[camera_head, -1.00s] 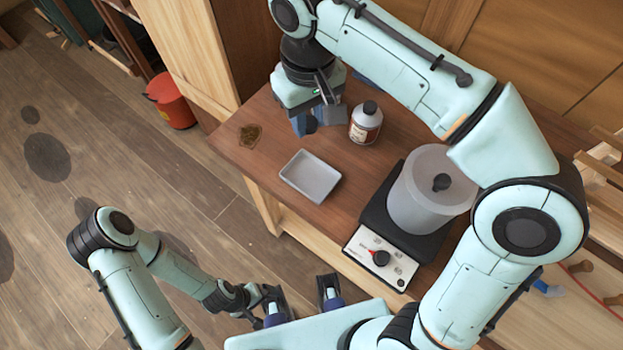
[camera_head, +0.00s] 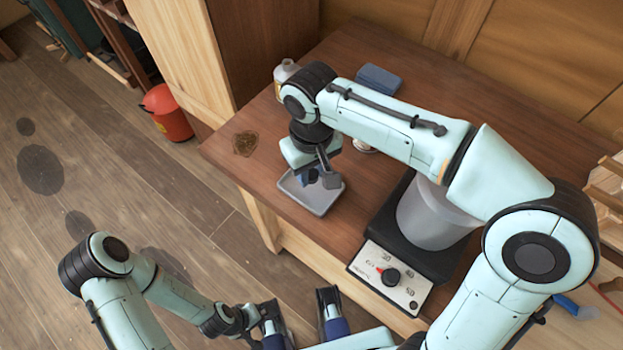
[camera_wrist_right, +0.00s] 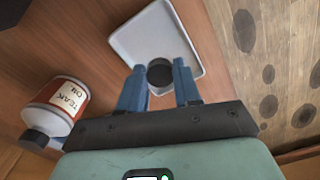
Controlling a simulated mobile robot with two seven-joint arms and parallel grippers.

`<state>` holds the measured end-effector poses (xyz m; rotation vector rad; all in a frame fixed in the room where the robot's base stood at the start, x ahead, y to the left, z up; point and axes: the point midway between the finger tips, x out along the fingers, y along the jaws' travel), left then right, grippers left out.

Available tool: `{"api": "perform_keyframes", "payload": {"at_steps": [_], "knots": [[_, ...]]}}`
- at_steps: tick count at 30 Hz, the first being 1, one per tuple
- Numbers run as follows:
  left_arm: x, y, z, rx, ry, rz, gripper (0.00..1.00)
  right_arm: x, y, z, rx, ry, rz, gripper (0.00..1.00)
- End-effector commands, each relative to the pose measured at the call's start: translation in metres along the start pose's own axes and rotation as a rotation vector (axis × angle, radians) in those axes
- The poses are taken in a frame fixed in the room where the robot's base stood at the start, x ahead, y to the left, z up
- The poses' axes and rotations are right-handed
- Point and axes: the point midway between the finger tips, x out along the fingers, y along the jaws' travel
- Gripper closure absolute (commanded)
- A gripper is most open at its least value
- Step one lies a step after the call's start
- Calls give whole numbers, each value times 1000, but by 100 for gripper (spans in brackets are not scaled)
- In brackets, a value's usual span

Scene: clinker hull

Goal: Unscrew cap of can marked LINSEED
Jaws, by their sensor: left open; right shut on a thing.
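My right gripper (camera_head: 316,180) is shut on a black round cap (camera_wrist_right: 160,73). It holds the cap over the pale shallow tray (camera_head: 322,203), which also shows in the right wrist view (camera_wrist_right: 124,45). A whitish can (camera_head: 286,71) stands behind my right arm, partly hidden. Its top shows no black cap, and its label cannot be read. Another can, marked TEAK OIL (camera_wrist_right: 62,105), has a black cap on it. It is mostly hidden by my arm in the head view. My left gripper (camera_head: 300,314) is open and empty, low in front of the bench.
A hot plate (camera_head: 392,277) with a grey pot (camera_head: 430,215) stands right of the tray. A blue block (camera_head: 379,79) lies at the back. A brown stain (camera_head: 245,143) marks the bench's left end.

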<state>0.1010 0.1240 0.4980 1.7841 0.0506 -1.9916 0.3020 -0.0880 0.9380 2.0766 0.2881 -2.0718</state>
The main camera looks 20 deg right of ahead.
Motion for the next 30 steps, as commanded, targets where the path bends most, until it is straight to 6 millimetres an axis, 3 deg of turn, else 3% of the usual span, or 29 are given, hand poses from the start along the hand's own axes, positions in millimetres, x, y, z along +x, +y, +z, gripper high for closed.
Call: {"api": "perform_keyframes", "payload": {"at_steps": [8,20,21,22,30], "knots": [[9,-1,-5,1,13,3,0,39,1,1,1,-5,0,100],[10,-1,-6,2,16,3,0,44,0,1,0,-3,0,100],[9,-1,-6,2,16,3,0,43,0,0,0,-2,0,54],[9,-1,-6,2,16,3,0,43,0,0,0,-2,0,44],[9,-1,-6,1,15,3,0,43,0,0,0,-2,0,42]]}}
